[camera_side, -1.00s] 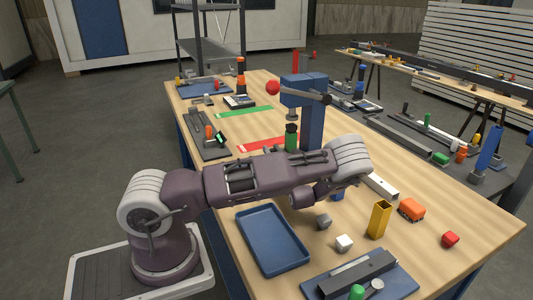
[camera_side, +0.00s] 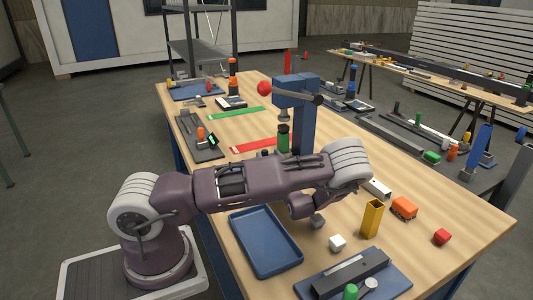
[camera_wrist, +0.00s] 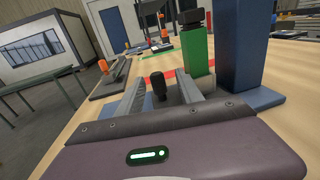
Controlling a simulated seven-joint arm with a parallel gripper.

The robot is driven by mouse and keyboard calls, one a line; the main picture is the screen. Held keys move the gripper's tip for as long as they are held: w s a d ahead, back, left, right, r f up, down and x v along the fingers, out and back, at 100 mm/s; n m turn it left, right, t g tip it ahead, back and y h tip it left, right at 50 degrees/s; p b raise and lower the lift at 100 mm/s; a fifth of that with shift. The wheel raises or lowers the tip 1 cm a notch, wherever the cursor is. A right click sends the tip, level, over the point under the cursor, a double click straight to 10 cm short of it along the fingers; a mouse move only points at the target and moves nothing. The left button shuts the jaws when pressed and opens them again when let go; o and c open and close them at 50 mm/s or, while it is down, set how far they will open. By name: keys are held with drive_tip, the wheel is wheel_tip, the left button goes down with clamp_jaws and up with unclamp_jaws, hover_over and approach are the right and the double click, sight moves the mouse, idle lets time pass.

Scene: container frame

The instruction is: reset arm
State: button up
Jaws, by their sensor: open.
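My arm reaches over the near part of the wooden workbench (camera_side: 465,245), its links folded above the bench. In the side view its end is behind and beneath the links, so the fingers cannot be made out there. In the wrist view my gripper (camera_wrist: 160,82) is open, its two grey fingers spread apart. A small black knob-shaped thing (camera_wrist: 158,90) shows between the fingers in the picture; they do not visibly grip it. A green block with a black top (camera_wrist: 196,50) and a blue post (camera_wrist: 248,50) stand just beyond, to the right.
The right front of the bench is mostly clear.

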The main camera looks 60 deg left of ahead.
drive_tip(key=d, duration=0.3)
drive_tip(key=shift+s+d, duration=0.25)
drive_tip(key=shift+d, duration=0.05)
drive_tip(key=shift+s+r+n+g, duration=0.25)
drive_tip(key=shift+s+n+g, duration=0.05)
drive_tip(key=shift+n, duration=0.1)
drive_tip(key=s+d+r+n+t+h, duration=0.1)
drive_tip(key=s+d+r+n+h, duration=0.5)
drive_tip(key=d, duration=0.3)
drive_tip(key=s+d+r+n+t+h, duration=0.1)
drive_tip(key=s+d+r+n+h, duration=0.5)
drive_tip(key=d, duration=0.3)
drive_tip(key=s+d+r+n+t+h, duration=0.1)
drive_tip(key=s+d+r+n+h, duration=0.4)
drive_tip(key=s+d+r+n, duration=0.1)
drive_tip(key=s+d+n, duration=0.1)
drive_tip(key=s+d, duration=0.1)
drive_tip(key=d, duration=0.1)
drive_tip(key=shift+s+d+r+h, duration=0.3)
drive_tip(key=shift+h, duration=0.1)
